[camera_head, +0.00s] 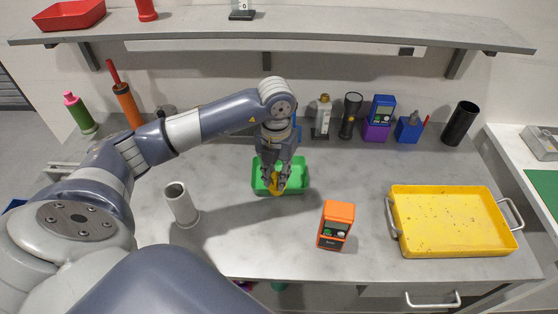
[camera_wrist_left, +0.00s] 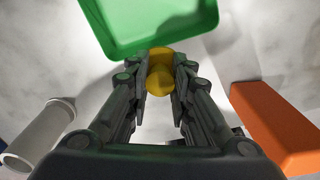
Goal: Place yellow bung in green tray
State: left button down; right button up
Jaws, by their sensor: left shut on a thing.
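The yellow bung (camera_head: 277,186) is in my left gripper (camera_head: 274,184), which points down at the green tray. In the left wrist view the bung (camera_wrist_left: 160,68) sits between the two fingers of my left gripper (camera_wrist_left: 160,85), which is shut on it. The green tray (camera_head: 298,164) stands on the grey bench. It also shows at the top of the left wrist view (camera_wrist_left: 125,45). In the head view the bung overlaps the tray's front part; in the wrist view it is at the tray's near edge. Its height above the tray is hard to tell. My right gripper is not in view.
An orange device (camera_head: 337,224) stands right of the tray, and a grey tube (camera_head: 180,203) stands to its left. A large yellow tray (camera_head: 450,220) lies at the right. Several items, including a black cylinder (camera_head: 460,123), line the back. Bare bench lies between them.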

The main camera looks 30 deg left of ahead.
pick_arm(q)
jog(key=shift+w+a+f+p, duration=0.6)
jog(key=shift+w+f, duration=0.05)
jog(key=shift+w, duration=0.45)
jog(key=shift+w+a+f+p, duration=0.6)
jog(key=shift+w+a, duration=0.05)
jog(key=shift+w, duration=0.45)
jog(key=shift+w+a+f+p, duration=0.6)
jog(key=shift+w+f, duration=0.05)
jog(key=shift+w, duration=0.45)
jog(key=shift+f, duration=0.35)
jog(key=c, duration=1.4)
grip_release()
jog(key=shift+r, duration=0.1)
